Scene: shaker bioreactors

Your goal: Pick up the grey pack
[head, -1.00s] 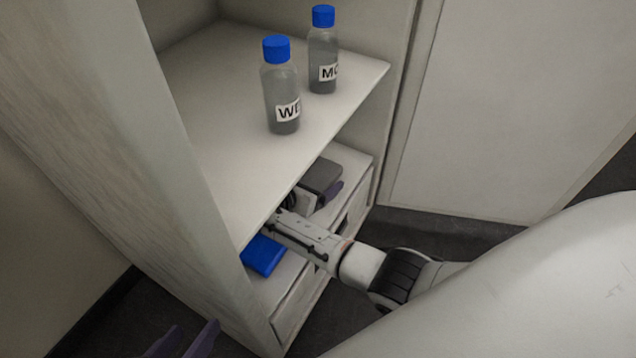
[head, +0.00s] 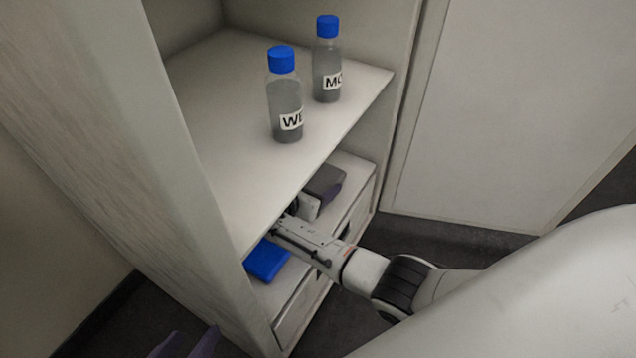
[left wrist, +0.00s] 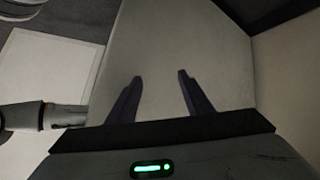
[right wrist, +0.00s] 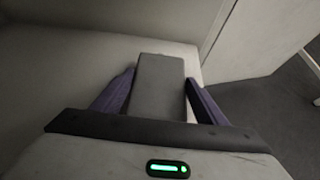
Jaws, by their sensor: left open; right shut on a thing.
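The grey pack (right wrist: 158,85) sits between the two purple fingers of my right gripper (right wrist: 160,92) in the right wrist view, and the fingers are shut on it. In the head view the grey pack (head: 324,183) shows on the lower shelf, partly hidden by my right gripper (head: 318,205) and the upper shelf's edge. My left gripper (head: 185,343) is at the bottom left of the head view. In the left wrist view my left gripper (left wrist: 158,95) is open, with nothing between its fingers.
A blue pack (head: 267,260) lies on the lower shelf (head: 350,175), left of my right gripper. Two blue-capped bottles, one labelled WE (head: 286,105) and one labelled MC (head: 327,65), stand on the upper shelf (head: 230,110). The cabinet's side wall (head: 130,150) is at the left.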

